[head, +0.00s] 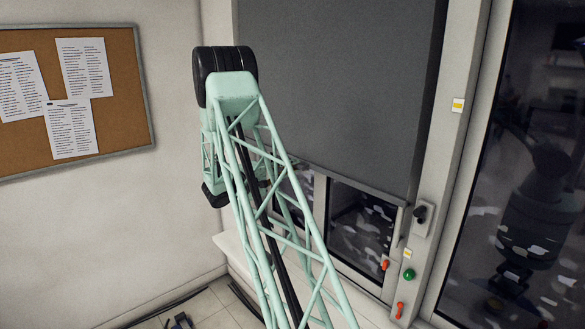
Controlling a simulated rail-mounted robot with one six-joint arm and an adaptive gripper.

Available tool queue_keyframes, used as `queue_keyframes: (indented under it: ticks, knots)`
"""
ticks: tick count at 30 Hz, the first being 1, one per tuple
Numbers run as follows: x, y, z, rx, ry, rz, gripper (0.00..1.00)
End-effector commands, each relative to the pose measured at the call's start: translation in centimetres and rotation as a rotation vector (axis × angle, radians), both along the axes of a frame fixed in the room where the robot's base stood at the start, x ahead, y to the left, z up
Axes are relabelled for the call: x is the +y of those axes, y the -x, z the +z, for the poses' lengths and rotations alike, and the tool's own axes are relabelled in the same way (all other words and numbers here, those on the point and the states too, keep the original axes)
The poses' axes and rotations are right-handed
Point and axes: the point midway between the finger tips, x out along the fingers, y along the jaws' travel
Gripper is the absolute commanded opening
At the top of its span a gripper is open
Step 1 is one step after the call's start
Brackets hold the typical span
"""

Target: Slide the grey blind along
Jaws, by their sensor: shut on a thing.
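The grey blind (345,90) hangs in the window frame in the upper middle. It covers most of the window, and its straight bottom edge (365,186) sits above the sill, leaving a strip of dark glass uncovered. My pale green lattice arm rises in front of the blind's left part and hides its lower left corner. My gripper does not show; it is out of view or hidden behind the arm, so I cannot see what it touches.
A small panel with a black knob (420,215) is on the frame right of the blind. Red handles (385,264) and a green button (408,275) are lower down. A cork board (125,90) hangs left. A dark glass pane (520,180) stands at right.

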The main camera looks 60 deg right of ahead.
Motion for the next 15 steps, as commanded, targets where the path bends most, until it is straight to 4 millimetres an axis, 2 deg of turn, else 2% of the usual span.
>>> queue_keyframes:
  ticks: [15]
  knots:
    - [0.1, 0.0, -2.4, 0.001, -0.001, 0.001, 0.03]
